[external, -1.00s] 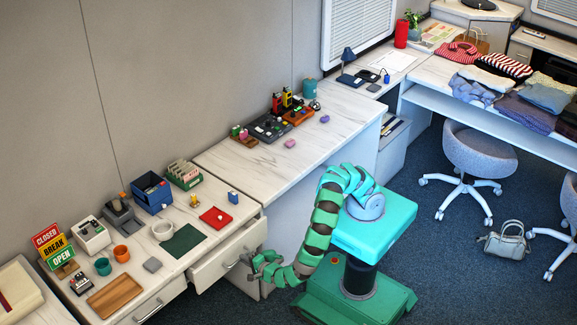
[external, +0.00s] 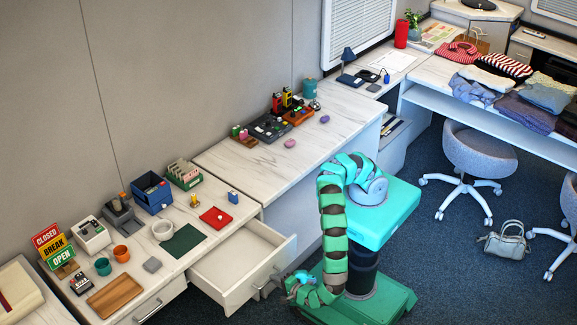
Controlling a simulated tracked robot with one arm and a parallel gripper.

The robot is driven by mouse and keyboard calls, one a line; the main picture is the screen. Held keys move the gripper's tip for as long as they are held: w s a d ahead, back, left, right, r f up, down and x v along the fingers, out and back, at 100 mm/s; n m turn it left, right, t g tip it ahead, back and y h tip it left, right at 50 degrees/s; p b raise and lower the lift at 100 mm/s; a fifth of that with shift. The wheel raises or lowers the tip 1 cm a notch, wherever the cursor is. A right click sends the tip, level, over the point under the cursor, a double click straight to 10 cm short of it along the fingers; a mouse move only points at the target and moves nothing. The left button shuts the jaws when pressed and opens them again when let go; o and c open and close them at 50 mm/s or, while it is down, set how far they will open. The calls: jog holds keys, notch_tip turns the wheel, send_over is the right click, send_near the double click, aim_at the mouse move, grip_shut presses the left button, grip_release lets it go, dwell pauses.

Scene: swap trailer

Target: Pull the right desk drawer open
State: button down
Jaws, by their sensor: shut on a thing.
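The right desk drawer (external: 235,262) is pulled well out from the desk in the external view, and its empty-looking white inside shows. Its handle is on the front panel, partly hidden by my gripper. My gripper (external: 272,286) is at the drawer front, low beside my base, shut on the drawer handle. The fingertips are small here and partly hard to make out. The left desk drawer, with its handle (external: 148,311), is shut.
Open floor (external: 440,270) lies to the right of my base; a grey chair (external: 478,155) stands beyond.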

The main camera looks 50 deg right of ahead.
jog(key=shift+s+f, duration=0.2)
jog(key=shift+s, duration=1.25)
jog(key=c, duration=1.5)
grip_release()
jog(key=shift+r, duration=0.1)
jog(key=v, duration=1.3)
jog(key=shift+s, duration=0.35)
